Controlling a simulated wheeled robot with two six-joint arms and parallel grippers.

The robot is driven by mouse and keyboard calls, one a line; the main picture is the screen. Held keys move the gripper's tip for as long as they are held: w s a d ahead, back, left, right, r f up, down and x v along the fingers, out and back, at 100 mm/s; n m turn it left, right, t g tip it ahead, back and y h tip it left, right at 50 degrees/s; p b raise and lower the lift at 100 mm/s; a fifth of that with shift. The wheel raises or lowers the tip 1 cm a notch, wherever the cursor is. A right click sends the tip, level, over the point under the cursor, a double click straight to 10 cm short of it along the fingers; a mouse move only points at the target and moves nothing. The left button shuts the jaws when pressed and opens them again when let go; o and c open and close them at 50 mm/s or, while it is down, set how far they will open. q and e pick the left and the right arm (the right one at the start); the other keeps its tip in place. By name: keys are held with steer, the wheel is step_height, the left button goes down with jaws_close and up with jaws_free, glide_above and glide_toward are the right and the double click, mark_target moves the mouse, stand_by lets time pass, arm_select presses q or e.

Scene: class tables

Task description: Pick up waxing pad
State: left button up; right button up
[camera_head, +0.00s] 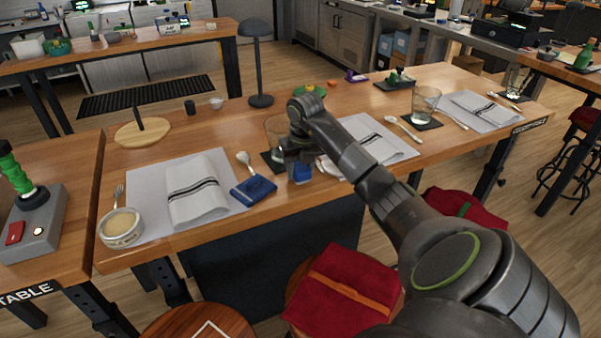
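My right arm reaches in from the right, and its gripper (300,165) points down over the near edge of the middle table. A small blue block (301,174) shows right at its fingertips; it may be the waxing pad. I cannot tell whether the fingers grip it or only stand around it. A flat blue packet (253,189) lies to the left, beside a folded striped napkin (194,190); I cannot tell whether it is a pad too. My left gripper is not in view.
A glass (277,131) stands just behind my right gripper. A spoon (245,162), a round tin (121,228) and a round wooden board (142,133) are on the table's left half. A dark lamp (258,60) stands at the back. Stools with red cloth (345,290) stand in front.

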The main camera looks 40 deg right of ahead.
mark_target(299, 165)
steer(key=shift+c, duration=1.2)
steer(key=shift+r, duration=0.1)
steer(key=shift+r, duration=0.25)
step_height(299, 165, up, 5)
steer(key=shift+r+b, duration=0.15)
steer(key=shift+b, duration=0.15)
step_height(299, 165, up, 3)
steer(key=shift+f+p, duration=0.15)
steer(key=shift+p, duration=1.1)
steer(key=shift+r+p, duration=0.7)
